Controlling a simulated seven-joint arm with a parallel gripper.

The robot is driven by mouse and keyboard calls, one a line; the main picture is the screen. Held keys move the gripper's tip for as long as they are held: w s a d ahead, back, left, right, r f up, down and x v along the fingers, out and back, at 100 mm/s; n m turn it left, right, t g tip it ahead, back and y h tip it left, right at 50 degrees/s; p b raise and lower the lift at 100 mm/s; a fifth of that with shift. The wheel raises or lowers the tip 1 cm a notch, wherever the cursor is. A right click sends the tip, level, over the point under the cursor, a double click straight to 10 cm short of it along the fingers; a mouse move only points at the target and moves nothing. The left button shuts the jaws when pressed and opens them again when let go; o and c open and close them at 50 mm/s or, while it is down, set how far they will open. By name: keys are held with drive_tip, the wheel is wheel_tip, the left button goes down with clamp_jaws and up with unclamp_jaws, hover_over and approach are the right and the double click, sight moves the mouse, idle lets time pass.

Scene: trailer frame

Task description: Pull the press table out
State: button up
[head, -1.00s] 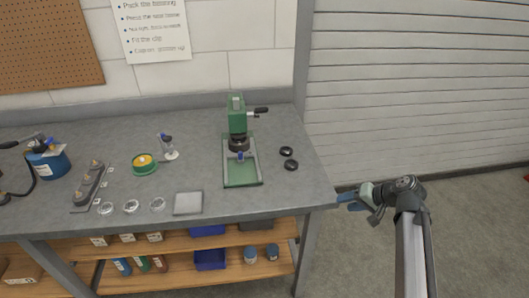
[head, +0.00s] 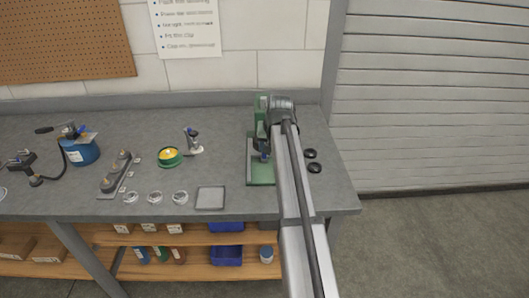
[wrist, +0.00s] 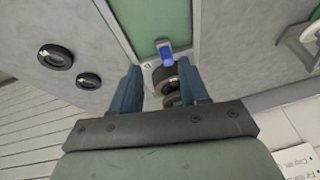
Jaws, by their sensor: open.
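The green press (head: 261,104) stands on the workbench, mostly hidden behind my arm in the head view. Its green base (head: 261,174) lies in front of it, with a pale rail along each side; it also shows in the wrist view (wrist: 151,18). A small pale plate with a blue tab (wrist: 165,52), which looks like the press table, sits at the press end of the base. My gripper (wrist: 159,67) is open, pointing down above it, its blue fingers on either side of the plate in that view. I cannot tell if they touch it.
Two black rings (head: 312,161) lie right of the press. A grey square tray (head: 210,197), several small clear dishes (head: 155,197) and a yellow-green round container (head: 168,156) are to the left. The bench in front of the base looks clear.

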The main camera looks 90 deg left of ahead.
drive_tip(key=shift+n+t, duration=0.4)
drive_tip(key=shift+t, duration=0.2)
drive_tip(key=shift+s+a+f, duration=0.25)
drive_tip(key=shift+a+f, duration=0.5)
drive_tip(key=shift+f, duration=0.25)
drive_tip(key=shift+s+a+f, duration=0.25)
drive_tip(key=shift+a+f, duration=0.45)
drive_tip(key=shift+f, duration=0.3)
drive_tip(key=shift+s+a+f, duration=0.25)
drive_tip(key=shift+a+f, duration=0.5)
drive_tip(key=shift+f, duration=0.25)
drive_tip(key=shift+c, duration=0.3)
clamp_jaws()
